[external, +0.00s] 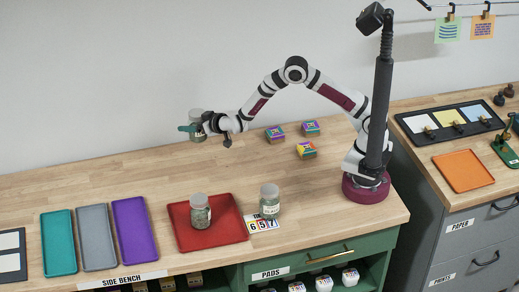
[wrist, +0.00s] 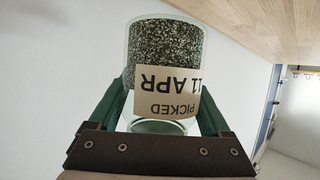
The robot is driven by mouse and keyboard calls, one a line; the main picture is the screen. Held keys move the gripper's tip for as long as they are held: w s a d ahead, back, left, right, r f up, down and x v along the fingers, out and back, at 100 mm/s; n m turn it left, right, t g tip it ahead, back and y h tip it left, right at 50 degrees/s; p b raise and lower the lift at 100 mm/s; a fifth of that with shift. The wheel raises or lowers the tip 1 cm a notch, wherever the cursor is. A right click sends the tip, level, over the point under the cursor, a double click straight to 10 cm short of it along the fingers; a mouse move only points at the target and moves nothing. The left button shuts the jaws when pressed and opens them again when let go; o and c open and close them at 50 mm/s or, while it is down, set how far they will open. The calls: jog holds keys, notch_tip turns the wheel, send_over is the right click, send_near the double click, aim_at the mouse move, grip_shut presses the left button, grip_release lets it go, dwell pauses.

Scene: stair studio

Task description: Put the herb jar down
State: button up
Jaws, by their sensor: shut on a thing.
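My gripper (external: 193,128) is shut on a herb jar (external: 197,118), held in the air near the wall above the back of the bench. In the wrist view the green fingers (wrist: 163,95) grip the glass jar (wrist: 165,48) from both sides. It holds dark speckled herbs and has a tan label reading "PICKED 11 APR", upside down in the picture. A second jar (external: 200,211) stands upright on the red tray (external: 232,228). A third jar (external: 269,201) stands on the bench beside a number card (external: 261,223), right of the tray.
Teal (external: 59,243), grey (external: 96,238) and purple (external: 136,234) trays lie at the left of the wooden bench. The wood below the held jar is clear.

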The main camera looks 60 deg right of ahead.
jog(key=a+f, duration=0.1)
jog(key=a, duration=0.1)
jog(key=w+a+f, duration=0.1)
jog(key=a+f, duration=0.1)
jog(key=a, duration=0.1)
jog(key=a+f, duration=0.2)
jog(key=a, duration=0.1)
jog(key=shift+w, duration=0.35)
jog(key=shift+f, duration=1.9)
jog(key=o, duration=1.5)
jog(key=shift+f, duration=0.15)
